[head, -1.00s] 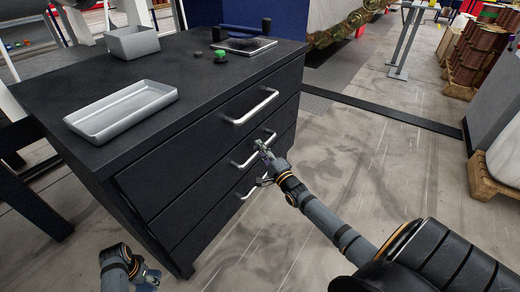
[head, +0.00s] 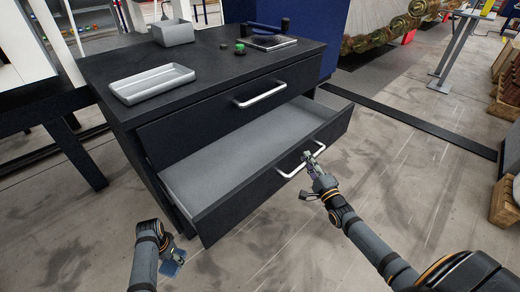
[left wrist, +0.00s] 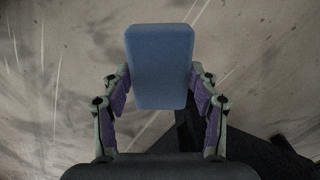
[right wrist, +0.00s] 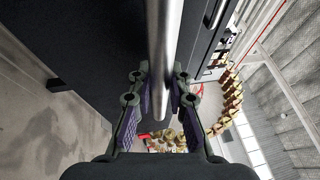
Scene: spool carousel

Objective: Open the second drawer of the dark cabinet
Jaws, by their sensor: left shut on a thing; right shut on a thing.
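The dark cabinet (head: 150,140) stands in the middle of the head view. Its second drawer (head: 275,175) is pulled out, and its grey inside looks empty. My right gripper (head: 312,165) is shut on the second drawer's silver handle (head: 290,174). In the right wrist view the handle (right wrist: 165,50) runs between the fingers. The top drawer (head: 225,112) is closed. The third drawer is hidden below the open one. My left gripper (head: 177,258) is low in front of the cabinet's left side. It is shut on a blue block (left wrist: 160,65), seen in the left wrist view.
On the cabinet top are a shallow grey tray (head: 152,84), a grey bin (head: 173,33), a green knob (head: 240,48) and a flat device (head: 272,42). A dark table (head: 45,105) stands at left. The floor in front of the drawer is open.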

